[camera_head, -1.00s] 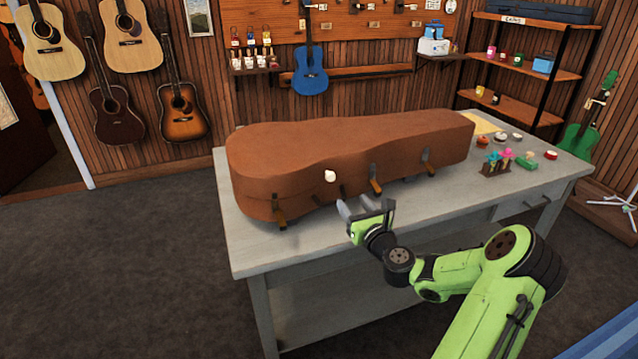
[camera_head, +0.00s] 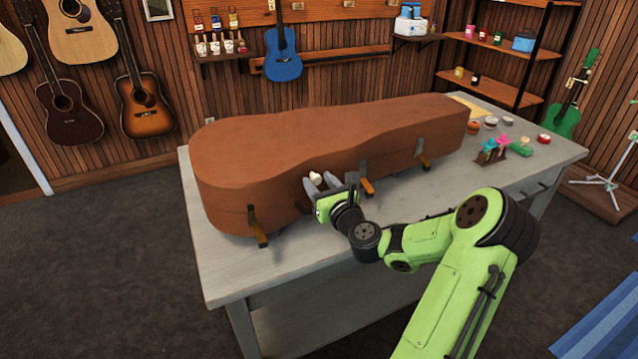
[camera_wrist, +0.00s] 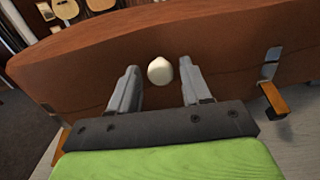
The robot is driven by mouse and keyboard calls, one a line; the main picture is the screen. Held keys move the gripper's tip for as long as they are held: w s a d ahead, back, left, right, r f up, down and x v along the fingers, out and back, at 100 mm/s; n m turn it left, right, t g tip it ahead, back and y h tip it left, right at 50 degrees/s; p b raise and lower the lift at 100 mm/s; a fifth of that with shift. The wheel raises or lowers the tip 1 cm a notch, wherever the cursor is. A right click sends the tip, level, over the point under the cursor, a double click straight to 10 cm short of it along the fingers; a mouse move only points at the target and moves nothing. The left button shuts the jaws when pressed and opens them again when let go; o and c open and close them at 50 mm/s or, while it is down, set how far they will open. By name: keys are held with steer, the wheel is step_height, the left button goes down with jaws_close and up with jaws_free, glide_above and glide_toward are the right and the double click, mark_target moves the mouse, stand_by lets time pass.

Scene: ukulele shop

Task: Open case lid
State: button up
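A brown guitar case (camera_head: 290,150) lies shut on the grey table, its front side towards me. A small white knob (camera_head: 316,178) sits on the front side; in the wrist view the knob (camera_wrist: 160,71) shows between and just beyond my fingertips. Metal latches with orange-brown tabs hang along the front: one at left (camera_head: 258,226), one at middle (camera_head: 366,178), one at right (camera_head: 423,155). My gripper (camera_head: 318,184) is at the case front by the knob. Its two grey fingers are apart, one on each side of the knob in the wrist view (camera_wrist: 162,84). Contact with the knob cannot be told.
The grey table (camera_head: 400,220) has bare room in front of the case. Several small items, including a coloured flower-like piece (camera_head: 494,148) and a red-topped one (camera_head: 544,139), stand at its right end. Guitars hang on the wall behind.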

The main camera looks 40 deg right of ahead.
jaws_close()
